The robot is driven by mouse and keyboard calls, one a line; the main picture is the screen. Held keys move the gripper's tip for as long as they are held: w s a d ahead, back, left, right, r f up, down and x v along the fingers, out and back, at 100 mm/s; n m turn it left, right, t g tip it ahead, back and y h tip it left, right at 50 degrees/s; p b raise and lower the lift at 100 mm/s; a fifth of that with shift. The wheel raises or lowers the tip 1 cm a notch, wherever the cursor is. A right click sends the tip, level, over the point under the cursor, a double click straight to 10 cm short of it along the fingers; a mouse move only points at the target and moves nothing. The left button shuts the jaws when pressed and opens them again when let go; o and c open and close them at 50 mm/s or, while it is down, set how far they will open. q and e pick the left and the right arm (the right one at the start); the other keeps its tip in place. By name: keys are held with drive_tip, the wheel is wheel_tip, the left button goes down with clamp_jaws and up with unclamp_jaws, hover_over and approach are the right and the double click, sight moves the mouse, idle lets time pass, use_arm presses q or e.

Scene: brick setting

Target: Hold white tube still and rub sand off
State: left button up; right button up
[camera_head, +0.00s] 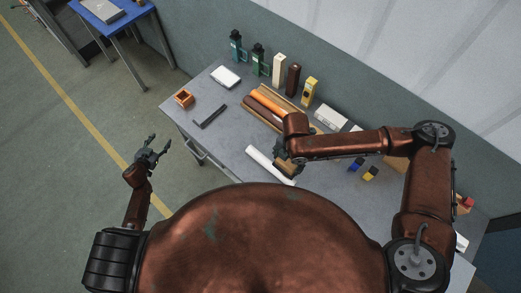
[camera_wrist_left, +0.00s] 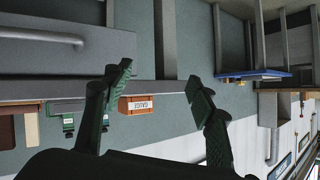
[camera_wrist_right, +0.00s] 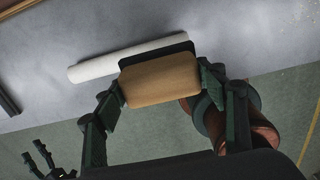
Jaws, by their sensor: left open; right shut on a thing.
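The white tube (camera_head: 268,163) lies on the grey table near its front edge. In the right wrist view the white tube (camera_wrist_right: 120,58) lies just beyond the held block, and part of it is hidden behind that block. My right gripper (camera_head: 288,165) is shut on a tan sanding block (camera_wrist_right: 160,80) with a dark pad on its far side. I cannot tell whether the pad touches the tube. My left gripper (camera_head: 152,150) is open and empty, off the table's front left side. It also shows open in the left wrist view (camera_wrist_left: 160,88).
On the table (camera_head: 225,150) are a black bar (camera_head: 210,116), an orange box (camera_head: 183,98), a white box (camera_head: 225,77) and a tray of brown and orange cylinders (camera_head: 265,105). Bottles and upright blocks line the wall. The left front of the table is clear.

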use_arm(q)
drive_tip(key=w+d+r+m+h, duration=0.1)
drive_tip(key=w+d+r+h, duration=0.1)
drive_tip(key=d, duration=0.4)
drive_tip(key=w+d+r+m+h, duration=0.2)
drive_tip(key=w+d+r, duration=0.2)
drive_tip(key=d, duration=0.3)
drive_tip(key=w+d+r+m+h, duration=0.2)
drive_tip(key=w+d+r, duration=0.2)
drive_tip(key=d+r, duration=0.1)
drive_tip(key=shift+d, duration=0.65)
drive_tip(key=s+d+r+m+g+h, duration=0.1)
drive_tip(key=d+r+m+g+h, duration=0.15)
drive_tip(key=d, duration=0.65)
drive_tip(key=s+d+r+m+g+h, duration=0.1)
drive_tip(key=s+d+r+m+g, duration=0.15)
drive_tip(key=d, duration=0.65)
drive_tip(key=d+r+m+g+h, duration=0.2)
drive_tip(key=d+r+m, duration=0.15)
drive_tip(key=d, duration=0.55)
drive_tip(key=m+g+y, duration=0.4)
drive_tip(key=m+y, duration=0.4)
drive_tip(key=y, duration=0.3)
approach(263, 159)
drive_tip(key=f, duration=0.7)
drive_tip(key=w+d+f, duration=0.1)
drive_tip(key=f, duration=0.2)
drive_tip(key=shift+w+f, duration=0.1)
drive_tip(key=shift+f, duration=0.25)
drive_tip(key=shift+c, duration=0.2)
